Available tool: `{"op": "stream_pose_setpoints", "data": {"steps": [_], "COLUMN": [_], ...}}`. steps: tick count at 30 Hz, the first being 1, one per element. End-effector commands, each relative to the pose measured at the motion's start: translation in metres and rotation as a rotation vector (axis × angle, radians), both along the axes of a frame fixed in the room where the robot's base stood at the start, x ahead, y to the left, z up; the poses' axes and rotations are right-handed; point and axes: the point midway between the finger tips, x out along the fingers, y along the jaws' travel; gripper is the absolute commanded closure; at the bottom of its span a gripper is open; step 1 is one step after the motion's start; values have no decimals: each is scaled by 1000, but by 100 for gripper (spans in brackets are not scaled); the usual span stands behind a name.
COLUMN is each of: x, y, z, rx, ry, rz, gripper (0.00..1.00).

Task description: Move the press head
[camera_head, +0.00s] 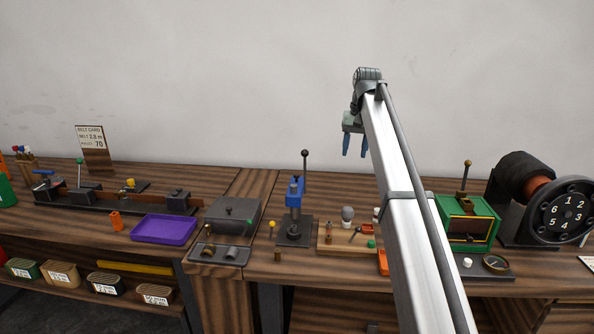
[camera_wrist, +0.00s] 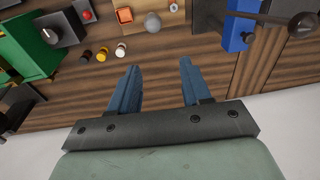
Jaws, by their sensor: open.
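The press (camera_head: 294,212) stands on the bench left of my arm in the head view, with a blue head (camera_head: 295,190) on a dark base and a black lever ending in a round knob (camera_head: 305,153) pointing up. In the wrist view, the blue head (camera_wrist: 239,27) and lever (camera_wrist: 275,20) show at the upper right. My gripper (camera_head: 355,146) is open and empty, raised above the back of the bench and to the right of the press. Its blue fingers (camera_wrist: 160,82) are apart in the wrist view, with bare wood between them. The gripper touches nothing.
A wooden tray with small parts (camera_head: 341,247) lies just right of the press. A green box machine (camera_head: 466,222) and a black numbered dial wheel (camera_head: 567,214) stand farther right. A grey box (camera_head: 232,216), purple tray (camera_head: 164,229) and belt card (camera_head: 90,137) are left.

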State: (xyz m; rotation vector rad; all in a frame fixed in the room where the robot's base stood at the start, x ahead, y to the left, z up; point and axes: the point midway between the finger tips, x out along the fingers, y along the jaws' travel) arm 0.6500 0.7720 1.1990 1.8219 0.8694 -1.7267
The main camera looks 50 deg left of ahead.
Motion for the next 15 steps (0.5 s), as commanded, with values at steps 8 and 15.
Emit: {"op": "stream_pose_setpoints", "data": {"steps": [8,15], "x": [-73,-101], "y": [122,151], "z": [33,39], "rx": [-91,-120], "ry": [-11,-16], "rz": [220,285], "gripper": [52,52]}}
